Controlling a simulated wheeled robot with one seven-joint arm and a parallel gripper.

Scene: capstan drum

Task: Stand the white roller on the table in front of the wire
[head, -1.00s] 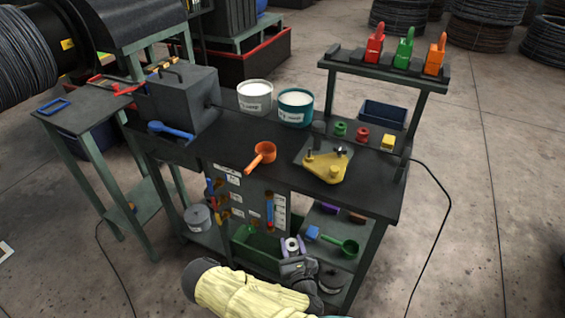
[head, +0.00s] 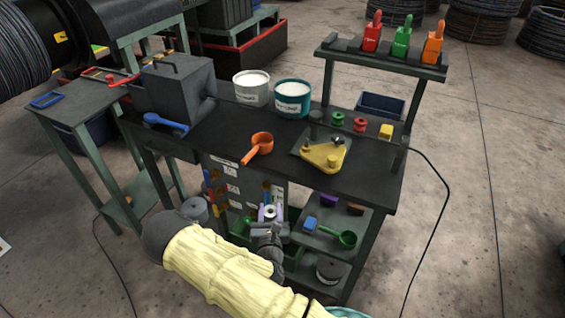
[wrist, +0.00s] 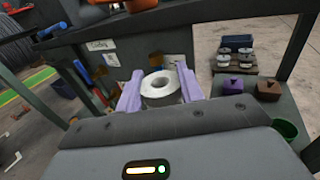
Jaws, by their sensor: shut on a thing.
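The white roller (wrist: 160,86) is a short ring-like cylinder with a hole in its upper end. My gripper (wrist: 157,92) is shut on it, with a purple finger on each side. In the head view, my gripper (head: 268,214) and the roller (head: 269,211) are in front of the workbench, below the front edge of the dark table top (head: 222,122). The roller looks roughly upright and clear of the table. I cannot tell which wire is meant; a large wire coil (head: 25,45) is at the upper left.
On the table are an orange ladle (head: 261,144), a yellow plate (head: 324,157), a white tub (head: 251,88), a teal tub (head: 292,97) and a grey box (head: 178,92). A green scoop (head: 346,239) is on the lower shelf. The front right of the table top looks clear.

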